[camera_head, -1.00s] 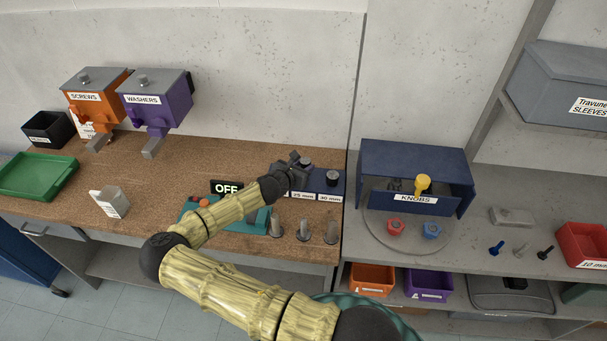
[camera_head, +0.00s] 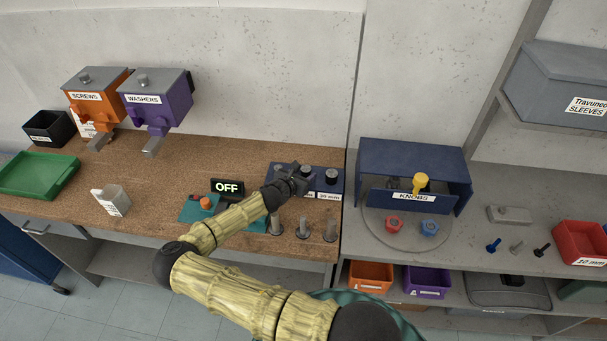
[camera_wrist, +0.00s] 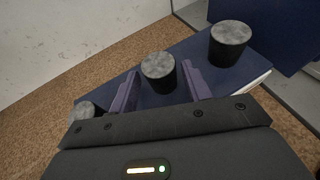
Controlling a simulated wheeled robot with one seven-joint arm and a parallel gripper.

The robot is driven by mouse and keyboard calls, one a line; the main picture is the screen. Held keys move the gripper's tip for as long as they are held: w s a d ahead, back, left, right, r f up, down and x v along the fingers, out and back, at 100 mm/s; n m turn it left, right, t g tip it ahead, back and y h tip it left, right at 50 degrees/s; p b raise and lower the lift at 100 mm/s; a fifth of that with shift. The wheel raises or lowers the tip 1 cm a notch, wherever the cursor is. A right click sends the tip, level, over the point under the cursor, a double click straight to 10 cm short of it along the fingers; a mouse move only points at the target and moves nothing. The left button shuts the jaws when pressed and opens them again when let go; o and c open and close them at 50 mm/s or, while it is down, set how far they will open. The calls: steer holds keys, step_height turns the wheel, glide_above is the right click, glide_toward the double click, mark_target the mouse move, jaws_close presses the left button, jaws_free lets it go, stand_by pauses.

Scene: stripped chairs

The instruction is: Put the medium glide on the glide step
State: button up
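Three dark round glides with grey mottled tops stand in a row on a blue rack (camera_wrist: 110,83). The middle one (camera_wrist: 158,72) is the medium glide by its place; the other two are at left (camera_wrist: 85,111) and right (camera_wrist: 229,42). In the head view, the middle glide (camera_head: 305,171) shows just behind my gripper (camera_head: 294,180). In the wrist view, my gripper (camera_wrist: 163,84) is open and empty, its purple fingers either side of the middle glide in the picture. I cannot tell contact or depth. I cannot identify the glide step for certain.
A teal fixture (camera_head: 190,212) with an orange knob and an OFF sign (camera_head: 228,188) lies left of the gripper. Several upright metal posts (camera_head: 303,228) stand at the bench's front edge. A blue KNOBS box (camera_head: 412,160) is at right. Bare bench (camera_head: 150,200) lies left.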

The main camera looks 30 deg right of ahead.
steer(key=shift+o, duration=0.2)
steer(key=shift+r, duration=0.1)
steer(key=shift+s+a+r+b, duration=0.1)
steer(key=shift+s+a+b, duration=0.2)
steer(key=shift+a, duration=0.15)
steer(key=b+v, duration=0.3)
steer(key=v, duration=0.7)
steer(key=shift+s+a+r, duration=0.15)
steer(key=shift+a+r, duration=0.1)
steer(key=shift+a, duration=0.05)
step_height(320, 180, up, 10)
steer(key=p, duration=0.9)
